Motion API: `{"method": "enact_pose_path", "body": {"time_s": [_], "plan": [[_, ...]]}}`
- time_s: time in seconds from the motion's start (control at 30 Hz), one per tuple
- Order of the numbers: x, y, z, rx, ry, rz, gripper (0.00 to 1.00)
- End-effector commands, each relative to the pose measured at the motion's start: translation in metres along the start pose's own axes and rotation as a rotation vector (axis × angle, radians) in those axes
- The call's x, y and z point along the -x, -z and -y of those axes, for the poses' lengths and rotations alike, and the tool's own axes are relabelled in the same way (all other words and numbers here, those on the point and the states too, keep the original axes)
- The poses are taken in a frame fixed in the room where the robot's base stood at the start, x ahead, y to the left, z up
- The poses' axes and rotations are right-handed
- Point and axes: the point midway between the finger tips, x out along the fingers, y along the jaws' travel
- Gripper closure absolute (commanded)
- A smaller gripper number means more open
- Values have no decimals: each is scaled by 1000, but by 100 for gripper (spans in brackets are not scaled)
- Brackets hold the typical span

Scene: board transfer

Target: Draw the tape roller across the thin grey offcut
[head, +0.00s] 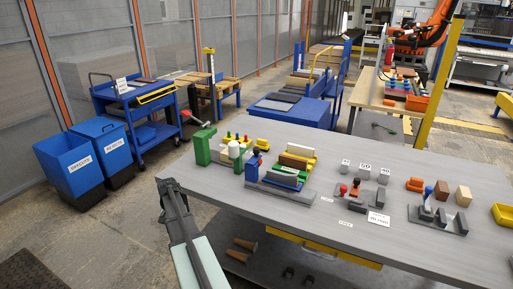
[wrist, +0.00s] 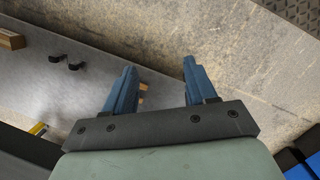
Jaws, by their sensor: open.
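My gripper (head: 170,187) is at the near left edge of the grey workbench (head: 225,190), apart from the items on it. In the wrist view its two blue fingers (wrist: 158,85) are spread with nothing between them. A small upright tool with an orange and dark body (head: 355,187) stands mid-bench; another with a blue top (head: 428,195) stands at the right on a dark grey plate (head: 452,222). I cannot tell which, if either, is the tape roller. A flat grey strip (head: 290,191) lies at the front centre; whether it is the thin offcut is unclear.
Green, yellow and brown blocks (head: 298,160) crowd the bench's left and middle. Grey weights (head: 365,170) and a white label card (head: 378,219) stand further right. Blue bins (head: 72,165) and a blue cart (head: 140,98) are on the floor at left. The bench's front left is bare.

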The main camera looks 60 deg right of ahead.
Motion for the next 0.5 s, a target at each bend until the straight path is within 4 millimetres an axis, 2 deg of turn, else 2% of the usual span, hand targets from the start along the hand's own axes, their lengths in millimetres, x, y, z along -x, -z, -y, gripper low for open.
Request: {"method": "enact_pose_path", "body": {"time_s": [0.03, 0.2, 0.37, 0.5], "plan": [[22, 18, -10, -36, 11, -14, 44], [86, 54, -49, -146, 39, -46, 44], [143, 80, -89, -242, 62, -73, 44], [195, 98, -128, -329, 82, -97, 44]]}}
